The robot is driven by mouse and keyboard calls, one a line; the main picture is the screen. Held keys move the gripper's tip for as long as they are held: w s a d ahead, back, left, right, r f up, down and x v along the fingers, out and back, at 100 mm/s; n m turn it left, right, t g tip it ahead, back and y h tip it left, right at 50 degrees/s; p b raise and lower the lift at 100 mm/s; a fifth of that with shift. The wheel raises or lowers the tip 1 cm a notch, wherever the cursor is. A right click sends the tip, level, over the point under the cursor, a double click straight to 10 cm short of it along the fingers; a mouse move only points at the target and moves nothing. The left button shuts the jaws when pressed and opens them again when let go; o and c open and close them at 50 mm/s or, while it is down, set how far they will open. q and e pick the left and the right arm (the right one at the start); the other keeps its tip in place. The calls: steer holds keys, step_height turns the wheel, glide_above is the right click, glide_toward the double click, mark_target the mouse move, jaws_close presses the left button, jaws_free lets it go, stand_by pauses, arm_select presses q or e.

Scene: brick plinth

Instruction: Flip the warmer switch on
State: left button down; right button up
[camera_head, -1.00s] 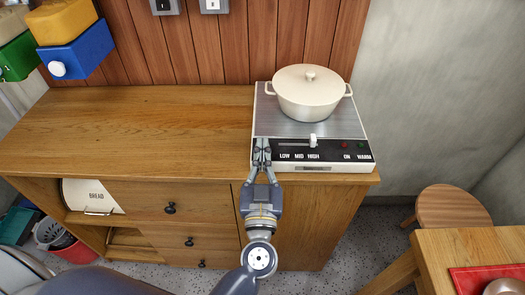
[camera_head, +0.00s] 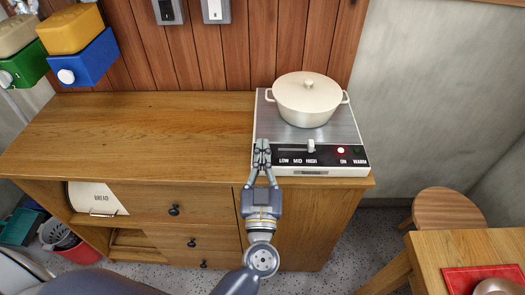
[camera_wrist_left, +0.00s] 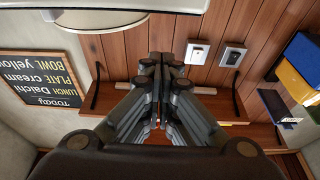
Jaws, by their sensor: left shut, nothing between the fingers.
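The warmer (camera_head: 310,160) is a flat unit with a silver top and a black front panel, at the right end of the wooden counter. Its panel has a slider knob (camera_head: 311,146) near HIGH and an ON light (camera_head: 340,150) that glows red. The WARM lamp looks dark. My left gripper (camera_head: 262,147) is shut and empty, at the panel's left end, left of the knob; whether it touches is unclear. Its fingers show together in the left wrist view (camera_wrist_left: 166,75). A black wall switch (camera_head: 167,11) and a white wall switch (camera_head: 215,10) are at the top edge.
A cream lidded pot (camera_head: 308,100) stands on the warmer. The counter (camera_head: 150,130) to its left is clear. Yellow and blue bins (camera_head: 82,58) hang on the left wall. A stool (camera_head: 447,210) and a table (camera_head: 465,250) stand at the right.

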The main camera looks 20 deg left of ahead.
arm_select(q)
steer(key=f+b+v, duration=0.1)
steer(key=b+v, duration=0.2)
steer(key=v, duration=0.6)
steer(key=shift+f, duration=0.4)
arm_select(e)
step_height(320, 180, down, 2)
steer(key=shift+f, duration=0.1)
arm_select(q)
steer(key=shift+s, duration=0.1)
